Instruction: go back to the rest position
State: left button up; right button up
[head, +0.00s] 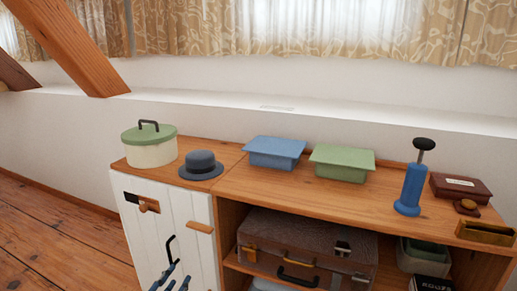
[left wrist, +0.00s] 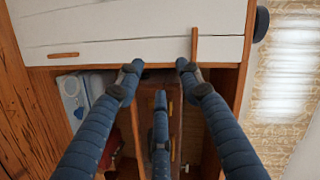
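My left gripper (head: 170,279) shows only by its blue fingertips at the bottom edge of the head view, in front of the white cabinet door (head: 163,232). In the left wrist view my left gripper (left wrist: 157,72) has its blue fingers spread apart with nothing held between them. The white door (left wrist: 130,28) and the open shelf bay lie beyond the fingers there. My right gripper is in neither view.
The wooden cabinet top (head: 275,186) bears a lidded pot (head: 150,152), a hat (head: 201,168), blue (head: 275,152) and green (head: 342,163) boxes, and a blue pump-like object (head: 410,190). A suitcase (head: 300,246) lies below. Open floor (head: 55,245) is at left.

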pick_arm(q)
jog(key=s+d+f+n+g+p, duration=0.2)
jog(key=s+f+n+g+p, duration=0.3)
jog(key=s, duration=0.5)
jog(key=s+d+f+n+g+y+p, duration=0.1)
jog(key=s+d+f+n+g+p, duration=0.15)
jog(key=s+p, duration=0.65)
jog(key=s+d+f+n+g+p, duration=0.2)
jog(key=s+f+n+g+p, duration=0.25)
jog(key=s, duration=0.65)
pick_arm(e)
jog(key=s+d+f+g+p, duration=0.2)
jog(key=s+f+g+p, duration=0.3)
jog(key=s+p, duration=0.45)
pick_arm(q)
jog(key=s+a+g+p, duration=0.1)
jog(key=s+a+p, duration=0.1)
jog(key=s+p, duration=0.5)
jog(key=s+a+r+g+y+p, duration=0.1)
jog(key=s+p, duration=0.6)
jog(key=s, duration=0.9)
jog(key=shift+s+a+g, duration=0.4)
jog(key=shift+a+g, duration=0.1)
jog(key=shift+a, duration=0.3)
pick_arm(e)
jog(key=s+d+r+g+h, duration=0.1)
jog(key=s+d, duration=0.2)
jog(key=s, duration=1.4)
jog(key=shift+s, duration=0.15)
